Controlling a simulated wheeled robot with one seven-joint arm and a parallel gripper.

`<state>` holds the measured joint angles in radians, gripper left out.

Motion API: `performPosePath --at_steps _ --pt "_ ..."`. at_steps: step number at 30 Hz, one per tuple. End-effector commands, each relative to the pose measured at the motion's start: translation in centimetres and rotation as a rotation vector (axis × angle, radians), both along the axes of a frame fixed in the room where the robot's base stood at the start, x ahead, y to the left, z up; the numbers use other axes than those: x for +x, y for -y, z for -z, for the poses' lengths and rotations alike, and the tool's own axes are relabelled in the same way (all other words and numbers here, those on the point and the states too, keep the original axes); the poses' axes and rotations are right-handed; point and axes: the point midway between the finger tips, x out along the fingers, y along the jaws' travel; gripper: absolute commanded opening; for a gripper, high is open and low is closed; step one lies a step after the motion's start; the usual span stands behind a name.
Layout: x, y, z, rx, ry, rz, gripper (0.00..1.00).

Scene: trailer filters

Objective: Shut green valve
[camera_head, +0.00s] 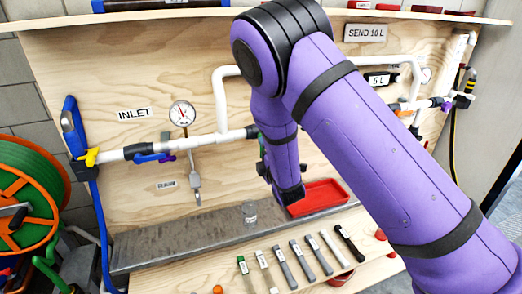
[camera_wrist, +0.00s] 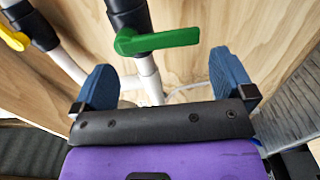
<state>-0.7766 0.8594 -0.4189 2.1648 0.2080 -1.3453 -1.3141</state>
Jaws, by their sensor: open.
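The green valve handle (camera_wrist: 158,41) shows in the wrist view, lying across a white pipe (camera_wrist: 149,75) with a black valve body (camera_wrist: 130,17). My gripper (camera_wrist: 163,70) is open, with its blue fingers spread to the left and right of the handle. The handle appears slightly past the fingertips, between them in the picture, and nothing is held. In the head view, my purple arm hides most of the valve. A small green patch (camera_head: 262,145) shows at the arm's left edge, but I cannot tell if it is the handle.
A yellow valve handle (camera_wrist: 13,38) is at the wrist view's upper left. Wooden board stands behind the pipes. In the head view, a gauge (camera_head: 182,113) and a blue handle (camera_head: 152,157) are left of my arm. A red tray (camera_head: 320,196) and several tools lie below.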

Motion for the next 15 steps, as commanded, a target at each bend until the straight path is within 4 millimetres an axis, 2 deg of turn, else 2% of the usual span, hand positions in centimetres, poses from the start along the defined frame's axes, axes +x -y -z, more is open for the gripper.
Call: performPosePath --at_steps 1,6,10,15 --pt "-1.0 0.3 0.0 -0.002 -0.002 0.000 1.00" --pt "-3.7 1.0 0.0 -0.002 -0.001 -0.001 1.00" --pt "-5.0 1.4 0.0 -0.002 0.000 -0.001 1.00" --pt "-5.7 1.7 0.0 -0.002 0.000 0.000 1.00"
